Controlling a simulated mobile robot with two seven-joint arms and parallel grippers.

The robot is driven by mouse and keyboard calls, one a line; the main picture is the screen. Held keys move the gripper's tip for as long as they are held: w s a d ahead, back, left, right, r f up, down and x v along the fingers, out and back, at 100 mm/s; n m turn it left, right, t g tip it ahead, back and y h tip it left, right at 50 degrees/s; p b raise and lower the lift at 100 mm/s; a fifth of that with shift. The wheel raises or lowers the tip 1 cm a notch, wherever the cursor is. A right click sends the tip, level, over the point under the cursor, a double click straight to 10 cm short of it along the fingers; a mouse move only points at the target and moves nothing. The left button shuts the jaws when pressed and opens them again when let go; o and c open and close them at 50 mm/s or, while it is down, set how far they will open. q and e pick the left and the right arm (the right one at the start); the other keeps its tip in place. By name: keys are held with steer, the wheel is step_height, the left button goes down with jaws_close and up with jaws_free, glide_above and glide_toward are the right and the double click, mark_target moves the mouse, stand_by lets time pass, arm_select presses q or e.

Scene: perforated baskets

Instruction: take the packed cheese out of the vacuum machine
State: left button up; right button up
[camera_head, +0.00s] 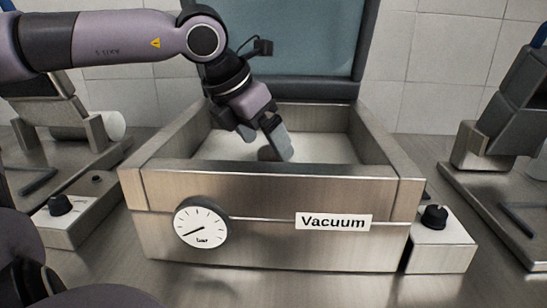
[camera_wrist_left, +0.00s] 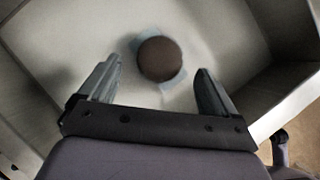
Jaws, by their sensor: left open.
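The vacuum machine (camera_head: 270,190) is an open-topped metal box with a "Vacuum" label and a round gauge; its lid (camera_head: 305,45) stands raised behind. The packed cheese (camera_wrist_left: 160,58) is a round brown piece with pale blue wrapping showing at its edges. It lies on the white chamber floor (camera_wrist_left: 75,40). In the head view only a dark bit of it (camera_head: 266,154) shows beside my finger. My left gripper (camera_head: 267,146) reaches down inside the chamber, open and empty. In the left wrist view its fingers stand apart on either side, with the cheese ahead between them. My right gripper is out of view.
The chamber's metal walls (camera_head: 383,150) surround the gripper. Control boxes with black knobs stand left (camera_head: 70,215) and right (camera_head: 440,245). A tiled wall is behind.

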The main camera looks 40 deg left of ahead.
mark_target(272, 150)
arm_select(q)
steer(key=shift+x, duration=1.55)
steer(key=shift+w, duration=0.1)
steer(key=c, duration=1.2)
steer(key=shift+a+r, duration=0.1)
steer(key=shift+r, duration=0.1)
